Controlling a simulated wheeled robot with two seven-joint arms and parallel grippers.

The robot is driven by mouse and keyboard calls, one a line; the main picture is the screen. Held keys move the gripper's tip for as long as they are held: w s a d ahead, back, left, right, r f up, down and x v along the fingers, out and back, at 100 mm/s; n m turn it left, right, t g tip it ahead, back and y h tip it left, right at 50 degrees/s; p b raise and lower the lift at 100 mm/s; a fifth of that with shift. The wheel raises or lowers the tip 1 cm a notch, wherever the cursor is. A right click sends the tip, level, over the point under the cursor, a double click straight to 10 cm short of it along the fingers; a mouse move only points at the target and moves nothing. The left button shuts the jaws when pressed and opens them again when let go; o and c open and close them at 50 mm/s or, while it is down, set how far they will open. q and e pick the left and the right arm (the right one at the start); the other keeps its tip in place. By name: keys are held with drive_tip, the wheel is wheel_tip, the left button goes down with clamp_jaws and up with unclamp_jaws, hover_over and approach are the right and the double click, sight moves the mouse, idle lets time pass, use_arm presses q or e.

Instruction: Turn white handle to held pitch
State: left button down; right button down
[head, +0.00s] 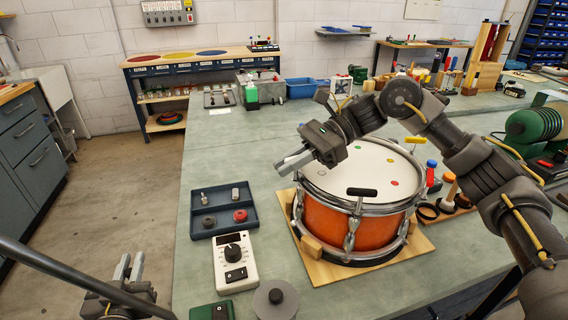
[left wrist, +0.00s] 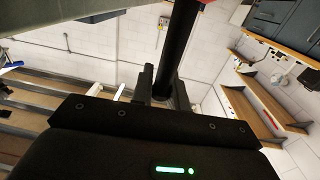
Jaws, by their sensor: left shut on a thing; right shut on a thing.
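The orange drum (head: 345,215) with a white head stands on a wooden board. My right gripper (head: 294,160) is at its left rim, fingers shut. The white handle is not clearly visible there; the fingers and wrist hide most of that spot. A black handle (head: 362,192) stands at the front rim and a yellow handle (head: 415,140) at the far rim. My left gripper (head: 130,266) is low at the left, off the bench, apart from the drum. In the left wrist view, its fingers (left wrist: 162,90) are around a dark rod (left wrist: 180,45).
A blue tray (head: 191,226) with small parts, a white box with a black dial (head: 222,274) and a grey disc (head: 258,304) lie left of the drum. A rack of tools (head: 465,203) is to its right.

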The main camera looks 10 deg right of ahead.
drive_tip(key=c, duration=1.5)
unclamp_jaws()
use_arm(q)
drive_tip(key=shift+f, duration=0.15)
use_arm(e)
drive_tip(key=v, duration=1.2)
drive_tip(key=shift+r, duration=0.1)
